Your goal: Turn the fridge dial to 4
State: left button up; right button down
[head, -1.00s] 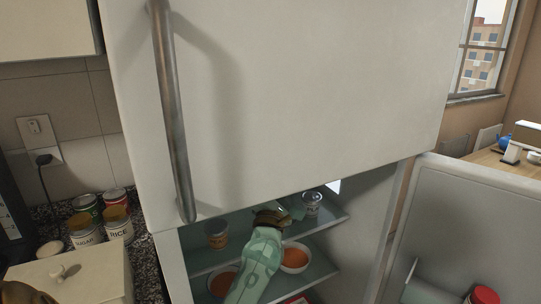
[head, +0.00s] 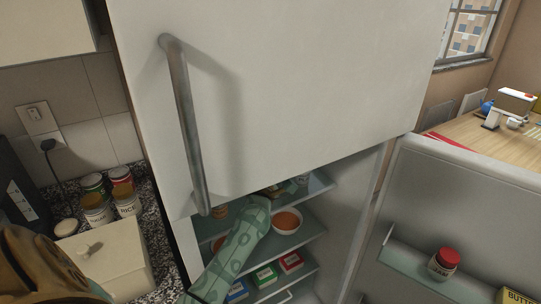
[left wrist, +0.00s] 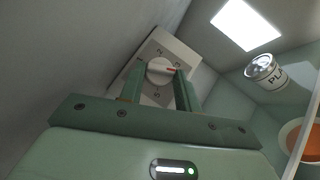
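The fridge dial (left wrist: 159,71) shows in the left wrist view as a round white knob on a pale plate with small numbers around it. My right gripper is not in view.
The lower door (head: 470,210) stands open at right. Jars (head: 97,209) stand on the left counter.

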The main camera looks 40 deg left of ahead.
pick_arm(q)
jog(key=o, duration=0.4)
jog(key=b+v, duration=0.1)
jog(key=v, duration=1.5)
jog(key=shift+d+f, duration=0.1)
jog(key=shift+d, duration=0.05)
